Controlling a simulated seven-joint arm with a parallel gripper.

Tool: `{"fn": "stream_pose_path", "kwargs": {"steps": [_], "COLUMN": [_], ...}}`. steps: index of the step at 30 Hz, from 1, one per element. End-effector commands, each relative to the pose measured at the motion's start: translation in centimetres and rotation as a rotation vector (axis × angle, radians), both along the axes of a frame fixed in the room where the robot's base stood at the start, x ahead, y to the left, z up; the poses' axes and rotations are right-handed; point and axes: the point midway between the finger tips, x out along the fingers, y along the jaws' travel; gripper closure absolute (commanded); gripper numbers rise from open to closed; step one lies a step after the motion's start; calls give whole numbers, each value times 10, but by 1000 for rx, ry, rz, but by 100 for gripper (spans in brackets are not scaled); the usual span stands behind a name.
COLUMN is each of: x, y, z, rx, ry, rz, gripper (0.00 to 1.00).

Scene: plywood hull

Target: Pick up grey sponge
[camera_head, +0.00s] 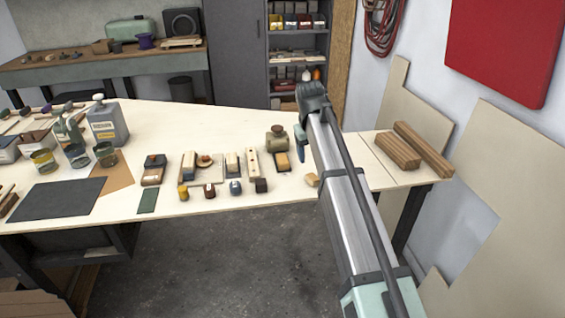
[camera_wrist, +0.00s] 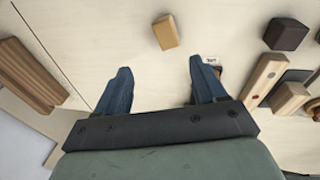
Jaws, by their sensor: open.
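I cannot single out a clearly grey sponge in either view. A small tan block (camera_head: 312,180) lies near the table's front edge; in the wrist view it is the lone block (camera_wrist: 166,32) beyond and between my fingertips, not touching them. My gripper (camera_head: 301,150) is over the right part of the table; its blue fingers stand apart and empty in the wrist view (camera_wrist: 162,78). A yellow-brown and dark block (camera_head: 282,161) lies just left of it in the head view. A small labelled thing (camera_wrist: 211,60) is partly hidden behind the right finger in the wrist view.
A dark block (camera_head: 261,186) and a long wooden piece (camera_head: 253,164) lie left of the gripper, with several small blocks further left. An olive jar (camera_head: 277,138) stands close by. Ribbed wood pieces (camera_head: 422,150) lie at the right end. The table's back middle is clear.

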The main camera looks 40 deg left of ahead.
Motion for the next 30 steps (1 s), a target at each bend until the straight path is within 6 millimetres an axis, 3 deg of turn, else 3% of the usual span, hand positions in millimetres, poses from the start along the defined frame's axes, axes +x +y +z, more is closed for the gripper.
{"fn": "stream_pose_path", "kwargs": {"steps": [1, 3, 6, 9, 13, 17, 30], "x": [10, 11, 9, 7, 5, 5, 11], "y": [33, 62, 92, 109, 116, 116, 121], "z": [17, 31, 47, 57, 58, 47, -20], "rx": [25, 55, 87, 103, 111, 111, 111], "ry": [19, 49, 84, 106, 118, 118, 118], "rz": [-20, -52, -86, -109, -120, -121, -120], "gripper": [30, 30, 30, 30, 30, 30, 30]}}
